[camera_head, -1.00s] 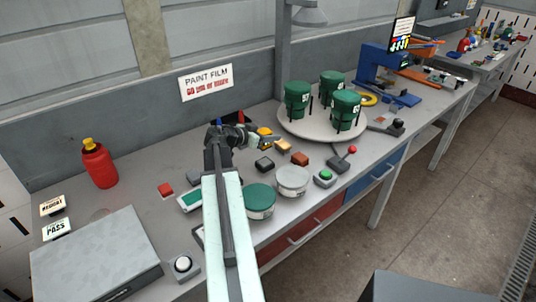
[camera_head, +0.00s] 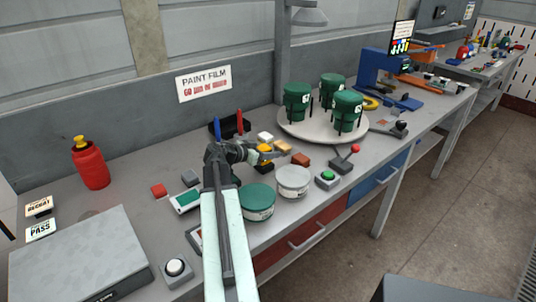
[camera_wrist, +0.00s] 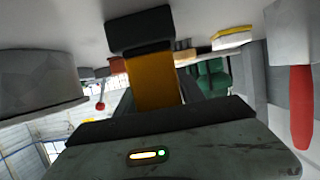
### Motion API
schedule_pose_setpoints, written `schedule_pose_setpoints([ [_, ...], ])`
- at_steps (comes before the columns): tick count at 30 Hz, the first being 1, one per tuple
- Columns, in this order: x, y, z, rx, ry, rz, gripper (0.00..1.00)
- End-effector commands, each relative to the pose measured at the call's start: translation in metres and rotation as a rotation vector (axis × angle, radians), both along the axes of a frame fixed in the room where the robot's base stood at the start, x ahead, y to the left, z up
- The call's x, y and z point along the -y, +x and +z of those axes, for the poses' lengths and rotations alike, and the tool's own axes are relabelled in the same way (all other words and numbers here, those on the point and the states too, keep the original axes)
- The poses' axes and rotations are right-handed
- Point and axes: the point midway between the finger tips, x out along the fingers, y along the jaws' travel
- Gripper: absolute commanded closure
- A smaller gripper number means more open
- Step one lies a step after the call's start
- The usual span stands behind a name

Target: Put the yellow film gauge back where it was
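The yellow film gauge (camera_head: 265,152) is at the tips of my gripper (camera_head: 254,153), low over the middle of the bench. In the wrist view an orange-yellow body (camera_wrist: 152,80) stands upright in the picture, directly in front of the palm, and my gripper appears shut on it. A dark block (camera_wrist: 140,30) shows at its far end. I cannot tell whether that block is part of the gauge or whether the gauge touches the bench. My wrist partly hides the gauge in the head view.
Close by are a white block (camera_head: 265,137), a tan block (camera_head: 283,146), a brown block (camera_head: 301,160), a green-lidded tin (camera_head: 257,200) and a white-lidded tin (camera_head: 293,181). A black holder (camera_head: 229,128) with blue and red markers stands behind. A turntable (camera_head: 325,130) carries green cans.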

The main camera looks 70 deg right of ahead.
Motion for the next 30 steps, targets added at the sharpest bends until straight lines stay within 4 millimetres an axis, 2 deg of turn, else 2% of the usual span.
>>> schedule_pose_setpoints([
  [9,0.0,0.0,0.001,0.0,0.0,-0.001,0.38],
  [13,-0.003,0.002,0.007,0.0,0.0,0.0,0.38],
  [24,-0.072,0.045,0.038,0.0,0.0,0.002,0.38],
  [30,-0.092,0.058,0.045,0.0,0.0,0.0,0.38],
])
